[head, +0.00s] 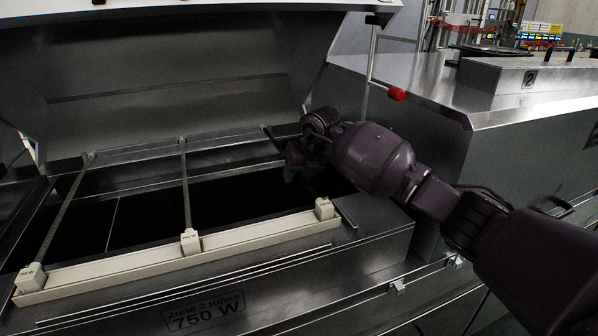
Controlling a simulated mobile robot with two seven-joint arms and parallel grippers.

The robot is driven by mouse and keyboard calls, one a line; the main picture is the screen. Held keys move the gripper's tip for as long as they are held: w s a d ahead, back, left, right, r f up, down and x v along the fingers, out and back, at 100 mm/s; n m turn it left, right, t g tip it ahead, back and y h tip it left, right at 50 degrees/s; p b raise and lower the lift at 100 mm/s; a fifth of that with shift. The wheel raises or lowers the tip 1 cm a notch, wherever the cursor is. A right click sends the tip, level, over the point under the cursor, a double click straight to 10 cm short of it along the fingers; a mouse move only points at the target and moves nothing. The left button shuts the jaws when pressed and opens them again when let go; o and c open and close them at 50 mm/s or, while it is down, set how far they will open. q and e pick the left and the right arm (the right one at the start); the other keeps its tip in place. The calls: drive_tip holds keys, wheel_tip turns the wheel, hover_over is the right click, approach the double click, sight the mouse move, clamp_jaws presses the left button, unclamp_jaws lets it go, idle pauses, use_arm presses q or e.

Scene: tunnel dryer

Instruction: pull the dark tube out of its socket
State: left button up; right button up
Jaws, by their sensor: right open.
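Three thin tubes run front to back across the open dark bay. The left tube (62,212) and the middle tube (186,188) look grey. The right tube (272,140) looks darker, and my right gripper hides much of it. Its front end meets the white right socket (324,208) on the cream rail. My right gripper (290,175) is open, pointing down over the right tube. Whether the tube lies between its fingers is hard to tell. My left gripper is not in view.
The cream rail (110,269) also carries a middle socket (190,241) and a left socket (30,277). The raised hood (170,80) stands behind the bay. A rod with a red knob (397,94) stands close to my right arm. A steel housing (430,90) is at right.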

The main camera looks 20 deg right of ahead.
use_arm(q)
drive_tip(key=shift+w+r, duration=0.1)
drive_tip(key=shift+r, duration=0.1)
use_arm(e)
drive_tip(key=shift+c, duration=0.4)
clamp_jaws()
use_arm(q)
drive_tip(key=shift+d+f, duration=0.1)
use_arm(e)
drive_tip(key=c, duration=0.6)
unclamp_jaws()
drive_tip(key=shift+c, duration=0.2)
clamp_jaws()
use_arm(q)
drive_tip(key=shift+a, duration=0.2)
use_arm(e)
drive_tip(key=shift+r, duration=0.35)
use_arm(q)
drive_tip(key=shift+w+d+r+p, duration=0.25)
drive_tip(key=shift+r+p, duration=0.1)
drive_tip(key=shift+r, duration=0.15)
use_arm(e)
drive_tip(key=shift+r, duration=0.3)
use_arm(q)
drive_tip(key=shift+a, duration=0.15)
use_arm(e)
drive_tip(key=shift+r, duration=0.15)
